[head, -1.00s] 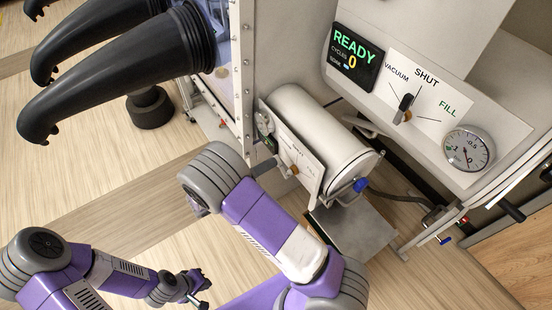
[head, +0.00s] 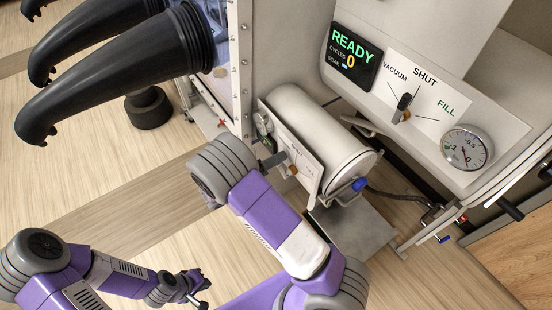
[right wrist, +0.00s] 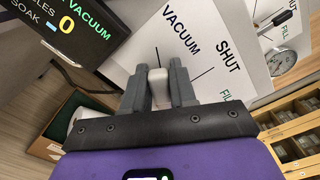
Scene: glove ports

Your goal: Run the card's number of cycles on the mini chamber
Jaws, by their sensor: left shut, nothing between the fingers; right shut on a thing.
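The mini chamber (head: 318,130) is a pale cylinder on its side with a small control panel (head: 304,174) on its front. My right gripper (head: 276,160) is at this panel. In the right wrist view my right gripper (right wrist: 158,88) is shut on a pale lever (right wrist: 157,78), whose tip lies by the line under VACUUM. SHUT and FILL marks are to its right. A display (right wrist: 70,25) there shows green VACUUM and a yellow 0. My left gripper (head: 199,297) is shut and empty, low over the floor. No card is readable.
A large panel (head: 425,110) has its lever (head: 403,106) near SHUT, a gauge (head: 466,148) and a display (head: 350,55) reading READY, cycles 0. Black gloves (head: 120,65) stick out at upper left. A blue-knobbed latch (head: 360,185) is at the chamber's end. Floor at left is open.

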